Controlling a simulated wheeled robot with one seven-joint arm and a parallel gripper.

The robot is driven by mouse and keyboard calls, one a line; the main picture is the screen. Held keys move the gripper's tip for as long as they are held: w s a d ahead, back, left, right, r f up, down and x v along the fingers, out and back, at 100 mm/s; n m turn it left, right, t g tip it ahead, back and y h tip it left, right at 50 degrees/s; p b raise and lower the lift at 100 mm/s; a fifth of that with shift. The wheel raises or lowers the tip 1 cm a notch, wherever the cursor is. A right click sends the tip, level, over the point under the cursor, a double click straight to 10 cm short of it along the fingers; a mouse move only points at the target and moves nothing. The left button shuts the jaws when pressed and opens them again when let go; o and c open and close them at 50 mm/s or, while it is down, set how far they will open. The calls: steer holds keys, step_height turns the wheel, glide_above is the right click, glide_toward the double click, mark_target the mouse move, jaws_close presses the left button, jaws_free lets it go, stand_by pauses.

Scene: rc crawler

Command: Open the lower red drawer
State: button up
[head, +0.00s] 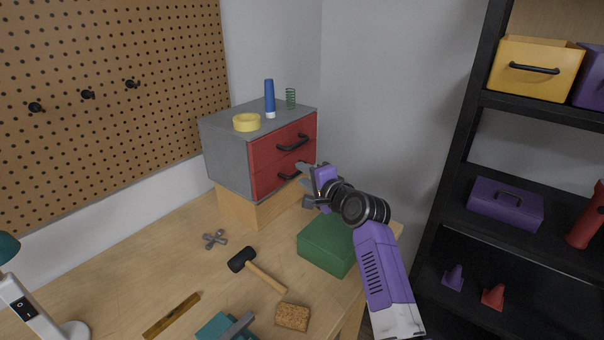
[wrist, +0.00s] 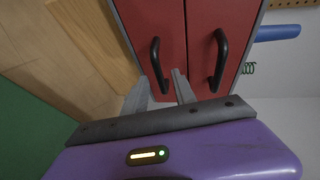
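The grey cabinet (head: 228,160) has two red drawers, both shut. The lower red drawer (head: 263,183) has a black bar handle (head: 287,175). In the wrist view, which is turned sideways, the lower drawer (wrist: 150,20) is on the left, and its handle (wrist: 155,55) appears between my fingertips. My gripper (head: 301,173) is open in front of the lower drawer; its two grey fingers (wrist: 161,76) are apart, one to each side of the handle's near end. I cannot tell whether they touch it. The upper drawer (head: 275,150) has a similar handle.
The cabinet stands on a wooden block (head: 235,205). A green box (head: 325,245) lies below my arm. A mallet (head: 262,273) and other tools lie on the workbench. Yellow tape (head: 246,122), a blue tube (head: 269,96) and a green spring (head: 291,98) stand on the cabinet.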

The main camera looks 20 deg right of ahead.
steer(key=shift+x, duration=0.85)
jaws_close()
stand_by(0.9)
